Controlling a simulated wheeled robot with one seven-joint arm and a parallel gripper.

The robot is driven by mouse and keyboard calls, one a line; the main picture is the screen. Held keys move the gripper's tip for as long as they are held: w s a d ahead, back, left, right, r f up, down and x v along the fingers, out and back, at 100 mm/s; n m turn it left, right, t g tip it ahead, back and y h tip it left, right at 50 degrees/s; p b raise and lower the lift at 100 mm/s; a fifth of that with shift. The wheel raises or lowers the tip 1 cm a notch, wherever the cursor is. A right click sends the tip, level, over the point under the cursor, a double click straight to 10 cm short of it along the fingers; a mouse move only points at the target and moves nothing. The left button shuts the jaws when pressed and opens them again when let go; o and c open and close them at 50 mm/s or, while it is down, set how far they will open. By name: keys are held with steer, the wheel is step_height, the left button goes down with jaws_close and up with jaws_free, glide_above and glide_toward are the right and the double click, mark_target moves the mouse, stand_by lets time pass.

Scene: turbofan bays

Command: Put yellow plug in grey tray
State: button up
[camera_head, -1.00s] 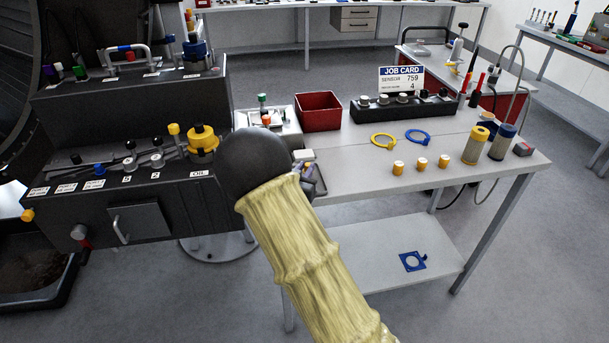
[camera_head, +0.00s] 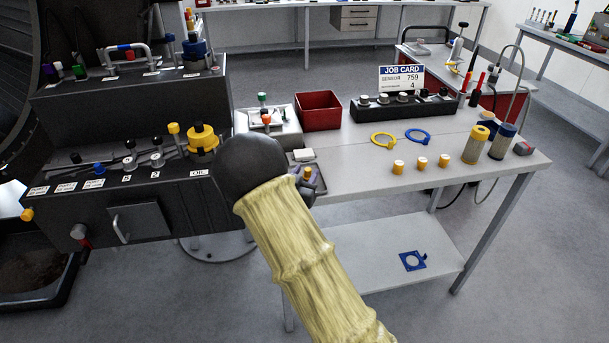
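My arm's yellow sleeve and round black end fill the middle of the view; the fingers of my gripper are hidden behind them. The black end hides part of the tray. I cannot tell whether the plug touches the tray floor or my fingers. Another yellow plug (camera_head: 173,128) stands on the black console, left of a larger yellow cap (camera_head: 202,138).
The white bench (camera_head: 365,183) holds a red bin (camera_head: 319,110), a grey box with green and orange knobs (camera_head: 285,125), yellow and blue rings, several small yellow-capped cylinders and a job card (camera_head: 401,78). The black console (camera_head: 130,100) stands close on the left.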

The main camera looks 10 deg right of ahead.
steer(key=b+v, duration=0.1)
steer(key=v, duration=1.1)
steer(key=shift+r, duration=0.1)
steer(key=s+d+n+g+y, duration=0.3)
steer(key=s+g, duration=0.3)
steer(key=s, duration=0.4)
steer(key=s+d+f+n+g+y, duration=0.1)
steer(key=s+d+n+g+y, duration=0.2)
steer(key=s+g+y, duration=0.3)
steer(key=s+d, duration=0.1)
steer(key=s, duration=0.3)
steer(key=shift+d+f, duration=0.15)
